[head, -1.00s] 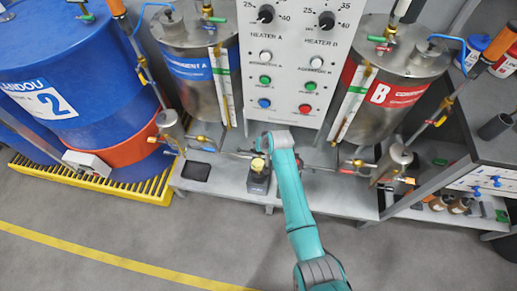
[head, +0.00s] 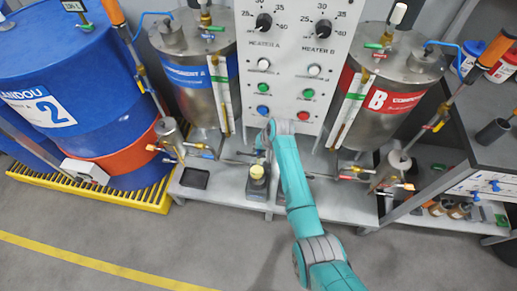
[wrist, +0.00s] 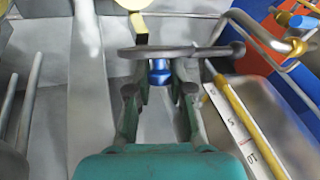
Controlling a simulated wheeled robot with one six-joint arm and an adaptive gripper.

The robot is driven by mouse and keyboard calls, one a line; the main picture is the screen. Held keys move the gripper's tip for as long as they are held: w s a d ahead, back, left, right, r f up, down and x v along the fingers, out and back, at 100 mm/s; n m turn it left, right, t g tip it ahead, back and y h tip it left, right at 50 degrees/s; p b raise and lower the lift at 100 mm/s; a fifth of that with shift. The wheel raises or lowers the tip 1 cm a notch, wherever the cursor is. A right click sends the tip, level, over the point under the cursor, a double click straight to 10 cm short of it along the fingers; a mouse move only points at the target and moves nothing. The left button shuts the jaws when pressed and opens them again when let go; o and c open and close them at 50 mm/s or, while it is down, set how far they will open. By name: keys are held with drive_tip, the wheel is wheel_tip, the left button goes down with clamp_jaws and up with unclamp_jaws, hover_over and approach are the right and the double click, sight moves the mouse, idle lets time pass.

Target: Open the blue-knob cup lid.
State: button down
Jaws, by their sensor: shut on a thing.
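In the wrist view my gripper (wrist: 160,92) has its two dark fingers on either side of a small blue knob (wrist: 160,71) and is shut on it. A dark grey flat piece (wrist: 178,52) with a rounded right end lies just past the knob, across the fingertips; I cannot tell for certain whether it is the cup lid. In the head view my teal arm reaches up to the bench below the panel. Its end hides the gripper and the knob there. The cup under the knob cannot be made out.
A yellow-topped device (head: 257,173) stands on the bench (head: 228,187) just left of my arm. The heater panel (head: 290,75) stands behind, between tank A (head: 190,90) and tank B (head: 385,115). Pipes and valves flank the arm. The floor (head: 150,235) in front is clear.

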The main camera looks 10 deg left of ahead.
drive_tip(key=c, duration=1)
unclamp_jaws()
drive_tip(key=v, duration=1.2)
